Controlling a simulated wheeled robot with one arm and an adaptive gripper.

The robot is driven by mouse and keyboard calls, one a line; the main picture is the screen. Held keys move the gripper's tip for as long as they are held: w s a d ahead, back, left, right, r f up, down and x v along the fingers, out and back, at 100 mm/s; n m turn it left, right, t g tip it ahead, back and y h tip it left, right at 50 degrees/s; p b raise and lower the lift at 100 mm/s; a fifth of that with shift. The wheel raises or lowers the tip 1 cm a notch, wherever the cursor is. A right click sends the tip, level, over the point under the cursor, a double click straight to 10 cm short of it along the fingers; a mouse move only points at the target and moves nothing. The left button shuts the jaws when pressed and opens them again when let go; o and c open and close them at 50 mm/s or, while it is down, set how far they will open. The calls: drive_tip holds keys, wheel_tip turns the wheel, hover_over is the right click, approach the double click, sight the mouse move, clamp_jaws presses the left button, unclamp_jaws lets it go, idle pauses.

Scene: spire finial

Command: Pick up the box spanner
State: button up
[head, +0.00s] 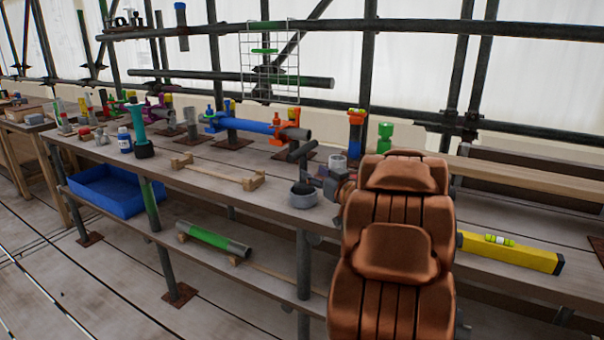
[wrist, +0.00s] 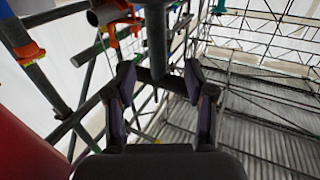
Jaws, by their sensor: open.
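The box spanner looks to be the dark T-shaped tool (head: 300,160) standing in a grey round pot (head: 304,195) on the bench in the head view. In the wrist view the box spanner (wrist: 156,40) shows as a dark shaft with a crossbar, straight ahead between the fingers. My gripper (wrist: 159,78) is open, with a fingertip on either side of the shaft, close to the crossbar. I cannot tell whether they touch. In the head view my brown arm hides most of the gripper, which is just right of the pot.
A yellow spirit level (head: 510,252) lies to the right. A blue bin (head: 108,192) sits below.

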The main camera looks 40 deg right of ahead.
sight(306, 168)
drive_tip(key=shift+w+d+f+b, duration=0.1)
drive_tip(key=shift+w+d, duration=0.15)
drive_tip(key=shift+w, duration=0.8)
drive_tip(key=shift+w+d+r+b, duration=0.15)
drive_tip(key=shift+w+d, duration=0.15)
drive_tip(key=shift+w, duration=0.8)
drive_tip(key=shift+w+d+f+b, duration=0.15)
drive_tip(key=shift+w+d, duration=0.1)
drive_tip(key=shift+w, duration=0.8)
drive_tip(key=shift+c, duration=0.4)
clamp_jaws()
